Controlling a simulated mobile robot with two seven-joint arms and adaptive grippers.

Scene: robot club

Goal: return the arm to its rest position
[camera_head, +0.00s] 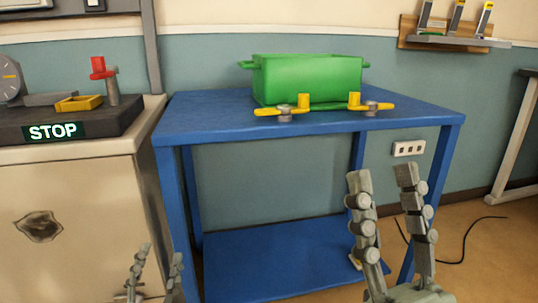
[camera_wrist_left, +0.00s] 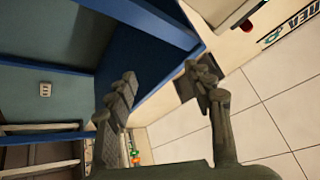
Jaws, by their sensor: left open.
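My left gripper (camera_head: 153,262) shows at the bottom left of the head view, low in front of the beige cabinet. In the left wrist view my left gripper (camera_wrist_left: 162,76) has its two fingers spread apart with nothing between them. My right gripper (camera_head: 382,176) points up in front of the blue table's right side. Its fingers are apart and nothing is between them. The arms themselves are mostly out of view.
A blue table (camera_head: 200,108) with a lower shelf stands ahead. A green bin (camera_head: 310,78) sits on it, with yellow-handled clamps at its front. The beige cabinet (camera_head: 80,190) on the left bears a STOP panel (camera_head: 53,131). A black cable (camera_head: 465,245) lies on the floor at right.

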